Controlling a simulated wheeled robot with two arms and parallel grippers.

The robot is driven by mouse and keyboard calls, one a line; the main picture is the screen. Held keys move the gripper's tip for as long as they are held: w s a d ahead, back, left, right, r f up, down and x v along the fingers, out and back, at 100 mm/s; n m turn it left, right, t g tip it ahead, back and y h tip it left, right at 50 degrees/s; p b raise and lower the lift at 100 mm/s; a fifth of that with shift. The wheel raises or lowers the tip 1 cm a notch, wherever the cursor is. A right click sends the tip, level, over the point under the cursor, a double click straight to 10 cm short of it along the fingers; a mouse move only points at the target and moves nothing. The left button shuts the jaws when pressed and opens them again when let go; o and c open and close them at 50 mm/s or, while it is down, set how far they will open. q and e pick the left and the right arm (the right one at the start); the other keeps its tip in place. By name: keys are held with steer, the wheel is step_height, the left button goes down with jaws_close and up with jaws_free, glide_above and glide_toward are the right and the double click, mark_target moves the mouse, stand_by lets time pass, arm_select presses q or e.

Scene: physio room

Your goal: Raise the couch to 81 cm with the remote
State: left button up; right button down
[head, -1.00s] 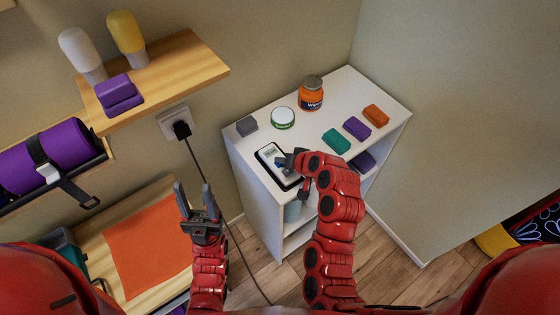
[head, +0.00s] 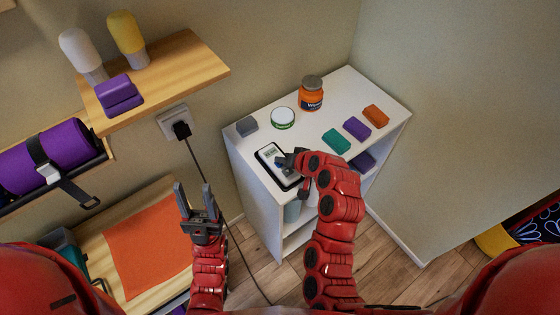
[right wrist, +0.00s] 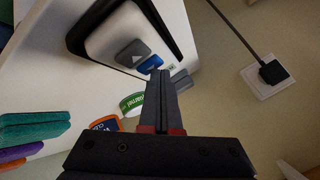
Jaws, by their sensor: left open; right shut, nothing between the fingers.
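The remote (head: 270,152) is white in a black surround and lies on the white cabinet top near its left front corner. In the right wrist view the remote (right wrist: 110,38) shows a grey up-arrow button (right wrist: 132,52) and a blue down-arrow button (right wrist: 150,65). My right gripper (head: 285,161) is shut and empty over the remote. In the right wrist view its fingertips (right wrist: 158,74) appear just beside the blue button; I cannot tell whether they touch. The display is too small to read. My left gripper (head: 194,190) is open and empty, left of the cabinet. I cannot make out the couch.
The cabinet top (head: 305,130) also bears a grey block (head: 247,126), a green-and-white tin (head: 283,118), an orange jar (head: 311,95) and teal, purple and orange blocks (head: 376,116). A wooden shelf (head: 190,65) juts out at upper left. A cable (head: 196,160) hangs from the wall plug.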

steer(key=shift+r, duration=0.75)
steer(key=shift+r+p, duration=1.3)
steer(key=shift+r, duration=1.25)
steer(key=shift+f, duration=0.1)
